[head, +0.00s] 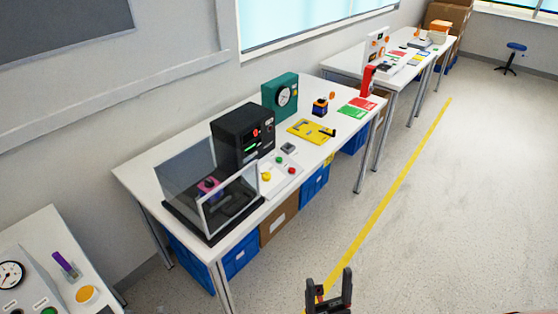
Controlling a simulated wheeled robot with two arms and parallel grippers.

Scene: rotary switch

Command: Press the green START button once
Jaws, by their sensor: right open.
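A green button (48,311) shows at the bottom left edge, on a pale grey panel (35,250), and is partly cut off by the frame. I cannot read a START label on it. A purple-handled switch (66,263), an orange-yellow button (85,294) and a round dial gauge (10,274) are on the same panel. My right gripper (328,281) is at the bottom centre, fingers up, open and empty. It is over the floor, well to the right of the panel and touching nothing. My left gripper is not in view.
A long white table (150,176) holds a dark machine (240,128) with a clear guard, a control box with yellow (266,176) and red (291,170) buttons, and a teal gauge box (280,95). Blue bins stand beneath.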

